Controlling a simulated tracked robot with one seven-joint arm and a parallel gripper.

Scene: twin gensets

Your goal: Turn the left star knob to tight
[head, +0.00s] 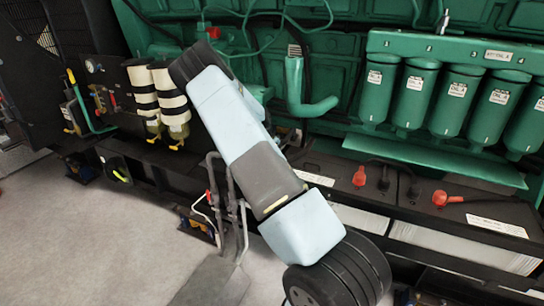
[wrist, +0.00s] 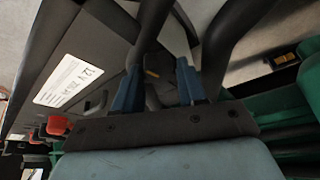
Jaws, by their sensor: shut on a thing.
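In the wrist view, my gripper (wrist: 158,78) has its two blue fingers closed on a small dark thing (wrist: 163,92) between them. It is probably the left star knob, but it is mostly hidden and its star shape and any tight mark cannot be made out. In the head view, my arm covers the gripper and the place where it works. No star knob is plain there. A black battery (head: 335,183) with a red terminal cap (head: 359,176) lies just right of my arm. A battery with a white label (wrist: 68,82) shows left of the fingers in the wrist view.
Dark thick pipes (wrist: 236,42) pass close to the fingers. Green canisters (head: 441,96) and a green bent pipe (head: 309,106) are at the back. A second battery (head: 480,213) sits at right. Striped cream filters (head: 170,95) stand left. Bare floor (head: 90,240) is at lower left.

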